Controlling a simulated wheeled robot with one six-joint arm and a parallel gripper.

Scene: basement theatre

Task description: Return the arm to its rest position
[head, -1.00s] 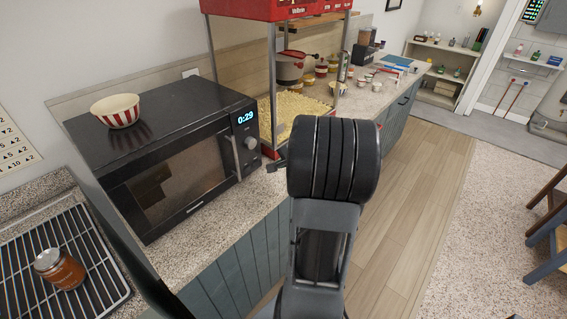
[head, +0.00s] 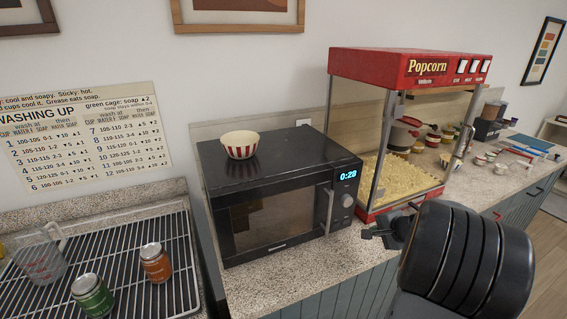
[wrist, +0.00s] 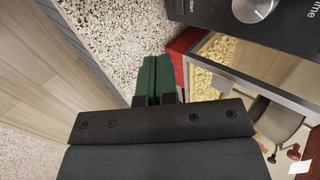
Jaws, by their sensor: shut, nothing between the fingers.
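My arm is at the lower right of the head view, in front of the counter. My gripper (head: 372,232) shows as a small dark shape left of the large black arm joint, near the microwave's right front corner. In the wrist view my gripper (wrist: 155,78) has its two green fingers together, with nothing between them. Speckled countertop and wood floor show beyond the fingers. Part of the gripper is hidden by the arm joint in the head view.
A black microwave (head: 275,225) reading 0:28 carries a striped bowl (head: 240,145). The red popcorn machine (head: 410,66) stands beside it. A wire rack (head: 120,255) at left holds an orange jar (head: 155,263), a green jar (head: 92,297) and a clear jug (head: 40,257).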

